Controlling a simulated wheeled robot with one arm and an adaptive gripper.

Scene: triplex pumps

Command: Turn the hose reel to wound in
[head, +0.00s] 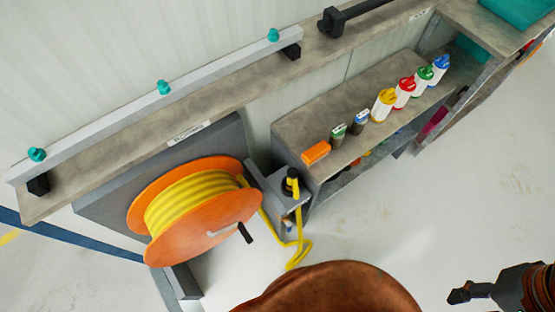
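The hose reel (159,242) is mounted low on the wall at the left, with two orange flanges. Yellow hose (190,197) is wound on its drum, and a length runs off to the right. A crank with a black handle (245,232) sticks out from the near flange, pointing right and down. My gripper (458,295) is at the bottom right, well apart from the reel and touching nothing I can see. It is seen side-on and cut by the frame edge, so whether its fingers are open is unclear.
A grey guide bracket (267,188) stands right of the reel, with hose hanging below it (302,250). A shelf (300,130) holds several coloured bottles (404,90). A wall rail (120,105) runs above. The floor (480,190) at the right is clear.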

